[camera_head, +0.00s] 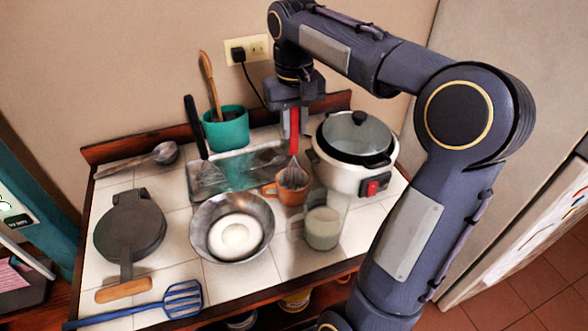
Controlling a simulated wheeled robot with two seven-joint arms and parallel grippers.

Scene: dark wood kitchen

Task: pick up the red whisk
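The red whisk (294,143) stands upright, its red handle up and its wire head down in a small orange cup (289,195) on the white tiled counter. My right gripper (294,124) points straight down over the cup. Its two dark fingers sit close on both sides of the upper handle and look shut on it. The top end of the handle is hidden by the gripper. The wire head is still within the cup's rim. My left gripper is not in view.
A rice cooker (346,178) stands close right of the cup, with a glass of milk (323,228) in front. A metal bowl (211,241) is at front left. A teal pot (226,131) with a wooden spoon and a glass tray (215,180) are behind left. A wall plug (239,56) is behind.

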